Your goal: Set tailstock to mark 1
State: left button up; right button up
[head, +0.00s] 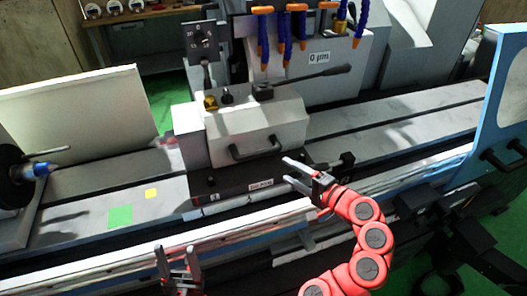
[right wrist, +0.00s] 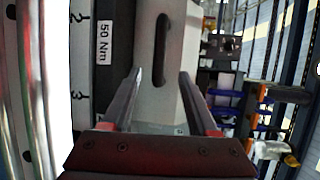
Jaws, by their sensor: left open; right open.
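The tailstock (head: 285,128) is a light grey block on a dark base plate (head: 235,183) on the machine bed. It has a dark front handle (head: 257,147) and a long black lever (head: 310,80). My right gripper (head: 287,170) is open and empty near the right front of the base plate. In the right wrist view, the handle (right wrist: 162,50) shows beyond the open fingers (right wrist: 160,72), apart from them. A "50 Nm" label (right wrist: 104,42) and a scale with 2 and 3 (right wrist: 81,60) show at left; mark 1 is not readable. My left gripper (head: 176,249) is open and empty at lower left.
Green (head: 120,216) and yellow (head: 152,193) patches lie on the bed left of the tailstock. A spindle with a blue tip (head: 38,171) is at far left. Blue-orange hoses (head: 283,38) hang behind.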

aim_at(262, 156)
jog(key=p+x, duration=0.3)
jog(key=x, duration=0.9)
jog(key=shift+w+a+p, duration=0.1)
jog(key=shift+p, duration=0.3)
jog(key=shift+w+a+f, duration=0.15)
jog(key=shift+w+a, duration=0.1)
jog(key=shift+w, duration=0.05)
grip_shut()
dwell(0.5)
